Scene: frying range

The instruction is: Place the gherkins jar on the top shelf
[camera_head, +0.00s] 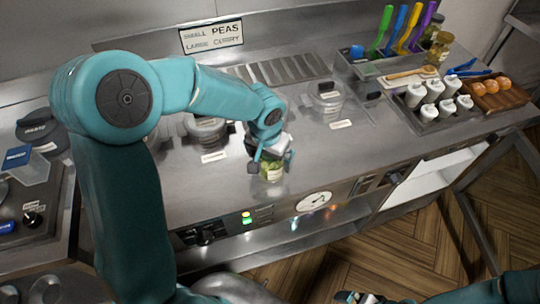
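The gripper hides the lid, and I cannot tell whether the fingers press on the glass. My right gripper (358,297) is only partly in view at the bottom edge, low over the floor and away from the jar. I cannot make out a top shelf for certain.
Lidded clear containers (326,101) stand behind the jar. At right are a rack of white cups (428,118), a wooden tray of brown round items (515,98), coloured utensils (402,30) and another jar (438,49).

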